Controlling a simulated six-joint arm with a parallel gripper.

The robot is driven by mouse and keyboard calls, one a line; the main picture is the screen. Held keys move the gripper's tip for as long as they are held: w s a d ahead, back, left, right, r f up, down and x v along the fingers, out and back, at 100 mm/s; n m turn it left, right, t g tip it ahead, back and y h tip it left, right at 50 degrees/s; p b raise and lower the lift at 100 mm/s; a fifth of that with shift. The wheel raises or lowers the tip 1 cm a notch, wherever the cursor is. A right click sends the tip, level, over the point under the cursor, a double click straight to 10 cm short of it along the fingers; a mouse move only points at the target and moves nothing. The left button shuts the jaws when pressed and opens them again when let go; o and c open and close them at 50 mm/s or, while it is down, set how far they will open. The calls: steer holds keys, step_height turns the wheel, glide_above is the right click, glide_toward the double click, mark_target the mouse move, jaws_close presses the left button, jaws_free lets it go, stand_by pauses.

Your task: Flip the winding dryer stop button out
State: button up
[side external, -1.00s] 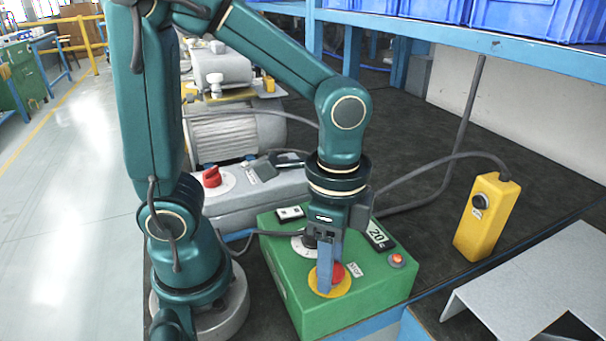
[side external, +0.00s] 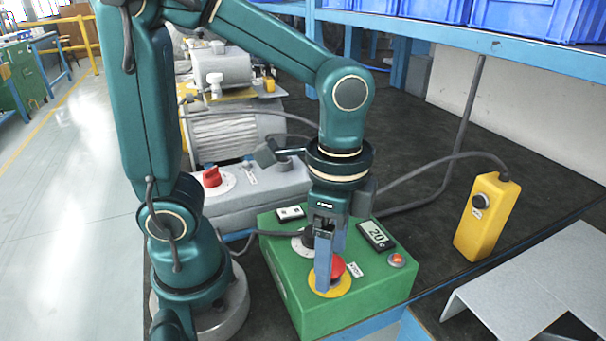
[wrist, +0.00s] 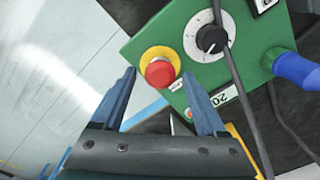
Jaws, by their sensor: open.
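The stop button (side external: 337,267) is a red mushroom head on a yellow round plate (side external: 328,291), on top of a green box (side external: 370,300). In the wrist view the red button (wrist: 160,73) sits between the two blue fingertips, with its yellow ring (wrist: 158,54) around it. My gripper (side external: 325,277) is open and points down over the button. One finger partly hides the button's left side in the side view. I cannot tell whether either finger touches it.
The green box also carries a black dial (wrist: 211,39), a display reading 20 (side external: 377,235) and a small red lamp or button (side external: 397,260). A yellow pendant (side external: 486,215) stands to the right. A grey cable (wrist: 235,75) crosses the box beside the dial.

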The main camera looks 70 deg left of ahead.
steer(key=shift+r, duration=2.6)
steer(key=shift+a+r, duration=0.25)
steer(key=shift+r, duration=0.05)
steer(key=a+n+t, duration=0.1)
steer(key=n+t, duration=0.1)
steer(key=n, duration=0.1)
steer(key=s+a+n+t, duration=0.1)
steer(key=n, duration=0.2)
steer(key=a+f+n+t, duration=0.1)
steer(key=a+n+t, duration=0.1)
steer(key=n, duration=0.1)
steer(key=shift+s+a+t, duration=0.1)
steer(key=shift+s+t, duration=0.2)
steer(key=shift+s, duration=0.05)
